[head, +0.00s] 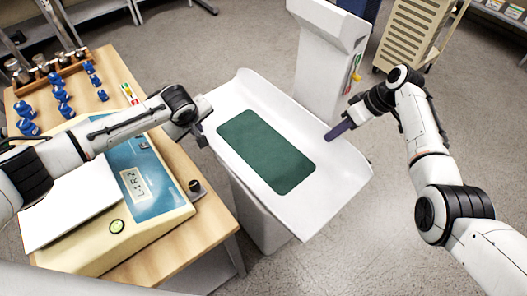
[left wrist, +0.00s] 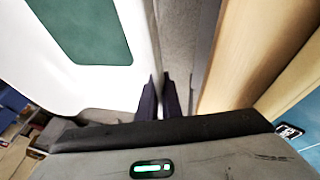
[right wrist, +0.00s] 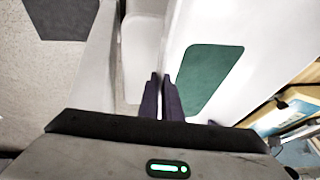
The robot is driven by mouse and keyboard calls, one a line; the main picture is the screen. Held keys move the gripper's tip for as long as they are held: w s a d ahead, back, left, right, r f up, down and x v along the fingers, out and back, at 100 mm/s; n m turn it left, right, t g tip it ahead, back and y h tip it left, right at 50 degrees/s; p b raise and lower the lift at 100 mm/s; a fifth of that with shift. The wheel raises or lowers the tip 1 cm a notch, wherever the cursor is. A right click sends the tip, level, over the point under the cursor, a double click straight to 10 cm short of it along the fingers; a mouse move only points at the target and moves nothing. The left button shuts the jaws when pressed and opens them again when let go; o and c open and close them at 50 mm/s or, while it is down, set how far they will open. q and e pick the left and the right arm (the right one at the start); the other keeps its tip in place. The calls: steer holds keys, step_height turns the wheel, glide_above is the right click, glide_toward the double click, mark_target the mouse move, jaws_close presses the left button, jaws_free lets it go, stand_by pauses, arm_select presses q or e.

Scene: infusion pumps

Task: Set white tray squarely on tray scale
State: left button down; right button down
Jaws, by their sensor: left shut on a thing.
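The white tray (head: 335,185), with raised ends and a dark green mat (head: 266,151) on it, is in the middle of the head view, over a pale pedestal. My left gripper (head: 203,138) is shut on its left rim; the tray's edge runs to the fingers (left wrist: 158,95) in the left wrist view. My right gripper (head: 333,133) is at the opposite rim, its fingers (right wrist: 161,95) close together on the edge in the right wrist view. A beige device (head: 178,225) with a blue panel, small display and white plate stands on the left table; I cannot tell whether it is the tray scale.
The wooden table (head: 160,262) at left also holds several blue pieces (head: 60,92) and a wooden rack (head: 50,68). A white pillar (head: 318,65) stands behind the tray, a beige slatted cart (head: 412,32) at back right. The floor at right is clear.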

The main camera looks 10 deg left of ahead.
arm_select(q)
steer(key=shift+s+a, duration=0.1)
arm_select(e)
steer(key=shift+w+r, duration=0.1)
steer(key=shift+r, duration=0.1)
